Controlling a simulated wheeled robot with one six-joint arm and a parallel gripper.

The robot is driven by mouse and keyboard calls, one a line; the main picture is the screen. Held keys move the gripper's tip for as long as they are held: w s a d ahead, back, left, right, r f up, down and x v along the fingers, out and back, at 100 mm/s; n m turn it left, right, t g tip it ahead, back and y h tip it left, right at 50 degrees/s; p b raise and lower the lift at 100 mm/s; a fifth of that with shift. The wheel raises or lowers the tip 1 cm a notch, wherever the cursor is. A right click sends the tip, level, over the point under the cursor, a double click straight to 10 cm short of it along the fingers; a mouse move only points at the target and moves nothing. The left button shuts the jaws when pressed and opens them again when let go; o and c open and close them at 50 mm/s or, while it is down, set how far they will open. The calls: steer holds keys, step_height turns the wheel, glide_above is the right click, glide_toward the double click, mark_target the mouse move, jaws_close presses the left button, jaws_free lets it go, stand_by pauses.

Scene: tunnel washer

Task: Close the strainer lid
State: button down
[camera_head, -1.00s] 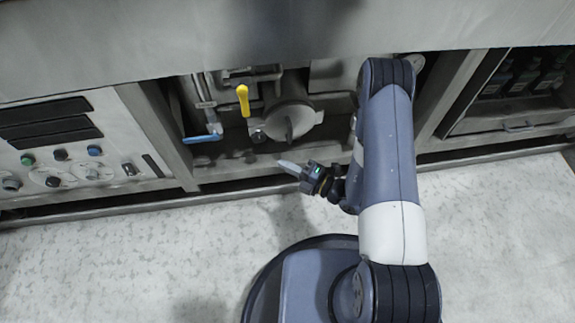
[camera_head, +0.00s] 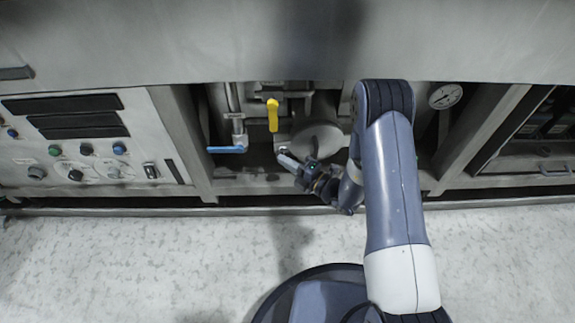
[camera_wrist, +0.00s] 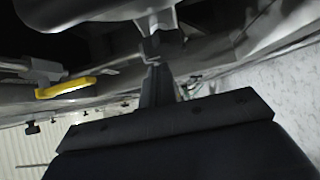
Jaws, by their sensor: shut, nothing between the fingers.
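The strainer lid (camera_head: 318,138) is a round grey metal disc in the open bay under the machine, right of the yellow handle. My gripper (camera_head: 284,157) is at the lid's lower left, its fingers shut and empty. My wrist partly overlaps the lid's lower edge, and whether the fingers touch it I cannot tell. In the wrist view, my shut fingers (camera_wrist: 151,62) point up towards a pale metal fitting (camera_wrist: 157,24) below a large rounded grey part at the top. How far the lid is swung is unclear.
A yellow valve handle (camera_head: 273,115) hangs close above my fingertips; it also shows in the wrist view (camera_wrist: 66,88). A blue lever (camera_head: 227,149) is further left. A control panel (camera_head: 90,140) stands left, and a gauge (camera_head: 445,96) right.

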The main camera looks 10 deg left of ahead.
mark_target(284, 154)
steer(key=w+a, duration=0.1)
steer(key=w, duration=0.1)
steer(key=shift+w+a+r, duration=0.1)
steer(key=shift+w+a, duration=0.3)
